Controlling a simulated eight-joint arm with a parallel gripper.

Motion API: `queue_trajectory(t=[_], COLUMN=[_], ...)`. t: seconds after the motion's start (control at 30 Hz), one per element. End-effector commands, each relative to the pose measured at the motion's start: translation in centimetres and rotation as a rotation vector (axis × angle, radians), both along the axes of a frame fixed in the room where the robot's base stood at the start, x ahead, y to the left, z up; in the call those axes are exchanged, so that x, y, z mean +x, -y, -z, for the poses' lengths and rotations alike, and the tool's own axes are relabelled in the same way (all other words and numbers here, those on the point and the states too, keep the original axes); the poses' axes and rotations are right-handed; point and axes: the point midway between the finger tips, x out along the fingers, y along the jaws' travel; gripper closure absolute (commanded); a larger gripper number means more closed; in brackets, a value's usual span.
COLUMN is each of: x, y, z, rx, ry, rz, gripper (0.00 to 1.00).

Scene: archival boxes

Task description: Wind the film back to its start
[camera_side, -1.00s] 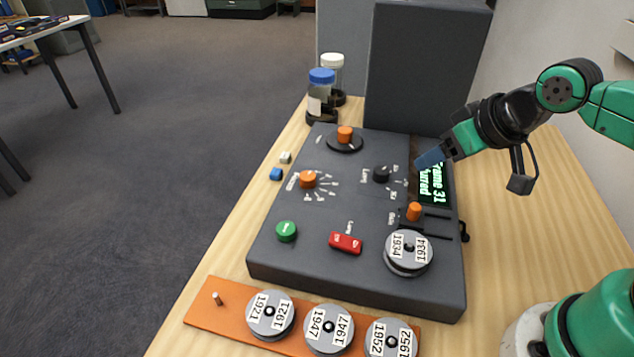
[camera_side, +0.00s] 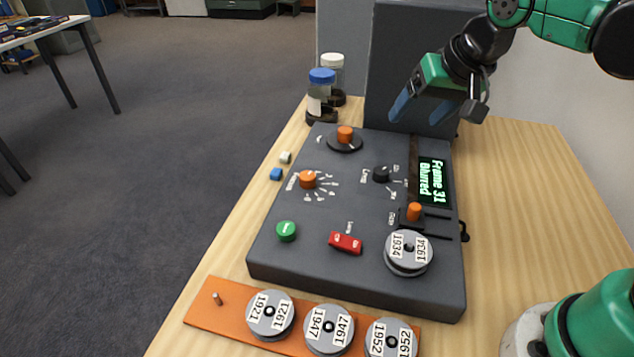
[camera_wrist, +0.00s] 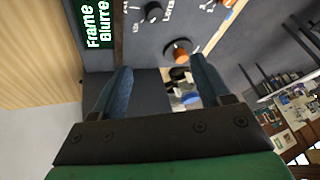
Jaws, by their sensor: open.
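The dark grey film reader (camera_side: 330,215) sits on the wooden table. Its display (camera_side: 433,182) reads "Frame 31 Blurred". A reel labelled 1934 (camera_side: 409,252) is seated at its front right. An orange knob on a black disc (camera_side: 345,136) stands at its back left and also shows in the wrist view (camera_wrist: 180,50). Other controls are an orange dial (camera_side: 308,179), a black knob (camera_side: 381,174), a green button (camera_side: 286,231), a red lamp switch (camera_side: 345,243) and an orange slider knob (camera_side: 414,211). My gripper (camera_side: 415,112) is open and empty, above the reader's back edge.
An orange rack (camera_side: 202,306) holds reels labelled 1921 (camera_side: 270,314), 1947 (camera_side: 329,327) and 1952 (camera_side: 390,341), plus a bare peg. Jars with blue (camera_side: 321,76) and white lids stand behind left. A tall grey panel (camera_side: 385,60) rises behind the reader. Table right is clear.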

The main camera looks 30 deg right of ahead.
Motion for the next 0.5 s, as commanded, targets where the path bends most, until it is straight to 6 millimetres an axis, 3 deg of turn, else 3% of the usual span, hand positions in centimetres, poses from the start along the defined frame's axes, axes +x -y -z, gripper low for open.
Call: queue_trajectory(t=[0.1,0.23,0.5], x=[3.6,7.4,13.9], y=[0.0,0.0,0.0], z=[-1.2,-1.4,1.5], rx=[0.1,0.194,0.321], ry=[-0.078,-0.162,-0.308], rz=[0.208,0.454,0.984], gripper=[0.3,0.3,0.3])
